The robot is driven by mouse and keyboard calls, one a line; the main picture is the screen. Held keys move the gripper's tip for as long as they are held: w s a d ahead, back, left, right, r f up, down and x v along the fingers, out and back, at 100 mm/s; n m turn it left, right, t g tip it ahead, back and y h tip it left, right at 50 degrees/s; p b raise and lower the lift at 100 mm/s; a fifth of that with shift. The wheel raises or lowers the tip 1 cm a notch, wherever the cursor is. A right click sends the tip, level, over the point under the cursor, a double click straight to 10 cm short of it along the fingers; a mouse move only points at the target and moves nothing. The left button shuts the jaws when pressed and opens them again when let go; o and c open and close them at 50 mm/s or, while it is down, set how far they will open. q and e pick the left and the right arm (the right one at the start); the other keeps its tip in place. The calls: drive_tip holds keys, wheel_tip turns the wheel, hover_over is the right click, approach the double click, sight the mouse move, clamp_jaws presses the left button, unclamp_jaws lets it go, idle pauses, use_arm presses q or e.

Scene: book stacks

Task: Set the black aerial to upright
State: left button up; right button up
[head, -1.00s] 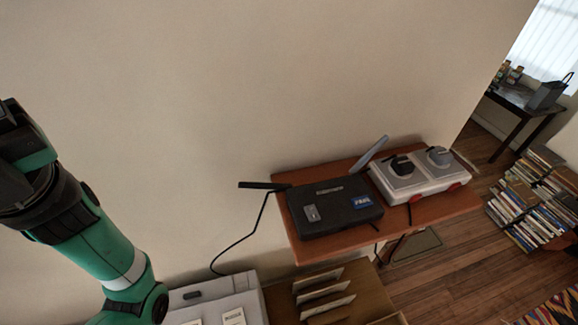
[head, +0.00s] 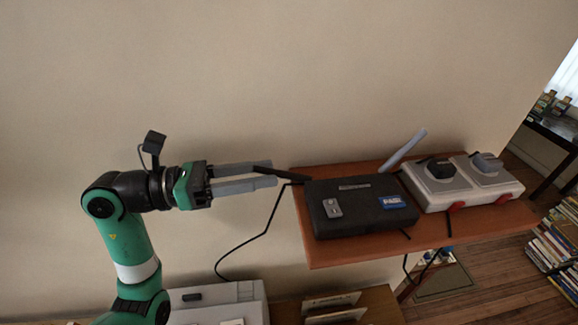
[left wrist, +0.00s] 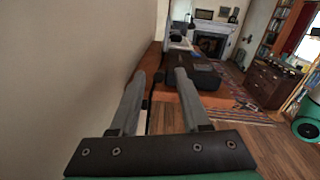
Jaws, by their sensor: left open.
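The black aerial (head: 283,173) juts out to the left, nearly level, from the left back corner of the black router box (head: 360,205). My left gripper (head: 274,175) is open beside the box, and its two grey fingers point right. The aerial's free end overlaps the fingertips in the head view. In the left wrist view the dark aerial (left wrist: 157,80) shows between the two finger tips (left wrist: 158,76), with a gap to each finger; I cannot tell whether it touches either. The router box (left wrist: 203,76) lies beyond the right finger. My right gripper is not in view.
The box sits on a wooden shelf (head: 330,255) against a plain wall. A grey aerial (head: 402,150) leans up and right behind the box. A black cable (head: 262,233) hangs at the shelf's left.

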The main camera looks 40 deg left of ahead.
sight(283, 174)
use_arm(q)
drive_tip(key=x, duration=0.5)
drive_tip(key=shift+w+d, duration=0.1)
drive_tip(key=shift+w, duration=0.05)
clamp_jaws()
idle(1.2)
